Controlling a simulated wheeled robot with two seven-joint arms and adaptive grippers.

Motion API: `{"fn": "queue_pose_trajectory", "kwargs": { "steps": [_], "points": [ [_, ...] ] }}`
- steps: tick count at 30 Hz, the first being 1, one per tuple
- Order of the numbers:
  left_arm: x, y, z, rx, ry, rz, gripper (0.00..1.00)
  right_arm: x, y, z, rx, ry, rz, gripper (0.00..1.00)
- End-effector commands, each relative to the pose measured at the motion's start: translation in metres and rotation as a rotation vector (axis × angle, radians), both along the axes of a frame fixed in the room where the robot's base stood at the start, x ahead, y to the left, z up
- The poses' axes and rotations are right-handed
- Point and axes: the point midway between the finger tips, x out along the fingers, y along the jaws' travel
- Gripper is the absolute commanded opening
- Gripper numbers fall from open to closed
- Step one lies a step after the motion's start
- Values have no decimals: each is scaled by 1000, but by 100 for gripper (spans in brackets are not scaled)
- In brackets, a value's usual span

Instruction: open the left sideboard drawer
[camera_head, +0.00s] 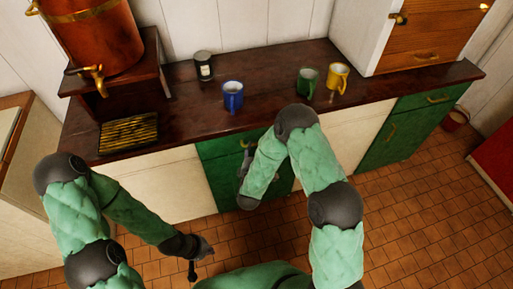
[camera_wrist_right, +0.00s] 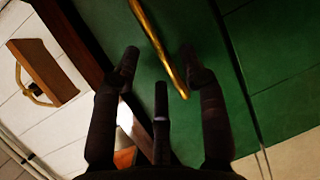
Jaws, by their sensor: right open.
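The left sideboard drawer (camera_head: 217,147) has a green front under the dark counter and looks shut. Its brass handle (camera_head: 248,142) shows just left of my right arm. My right gripper (camera_head: 244,168) is at the green front, largely hidden by my forearm. In the right wrist view its dark fingers (camera_wrist_right: 160,75) are spread and empty. The brass handle (camera_wrist_right: 160,45) runs slantwise across the gap between them, its lower end near the right finger; contact cannot be told. My left gripper (camera_head: 201,262) hangs low over the tiled floor, away from the sideboard, its fingers apart and empty.
On the dark counter (camera_head: 180,95) stand a dark jar (camera_head: 204,66), a blue mug (camera_head: 233,96), a green mug (camera_head: 307,83) and a yellow mug (camera_head: 338,77). A copper urn (camera_head: 95,40) stands at left. A second green drawer (camera_head: 425,98) is at right. Tiled floor ahead is clear.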

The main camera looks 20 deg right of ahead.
Motion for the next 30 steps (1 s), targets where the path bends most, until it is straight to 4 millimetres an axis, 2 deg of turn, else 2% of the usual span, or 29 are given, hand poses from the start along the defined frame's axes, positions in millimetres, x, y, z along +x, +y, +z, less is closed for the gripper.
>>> {"fn": "queue_pose_trajectory", "kwargs": {
  "steps": [6, 15, 16, 20, 21, 30],
  "points": [
    [0, 0, -5, 0, 0, 0, 0, 15, -6, -4, 1, 0, -1, 44],
    [0, 0, -5, 0, -1, 0, 0, 18, -7, -3, 1, 1, 1, 44],
    [0, 0, -5, 0, -1, 0, 0, 18, -7, -3, 1, 1, 1, 41],
    [0, 0, -5, 0, -1, 0, 0, 17, -7, -3, 1, 1, 1, 4],
    [0, 0, -5, 0, -1, 0, 0, 17, -7, -3, 1, 1, 1, 0],
    [0, 0, -5, 0, -1, 0, 0, 19, -6, -4, 1, 2, 1, 0]
  ]
}}
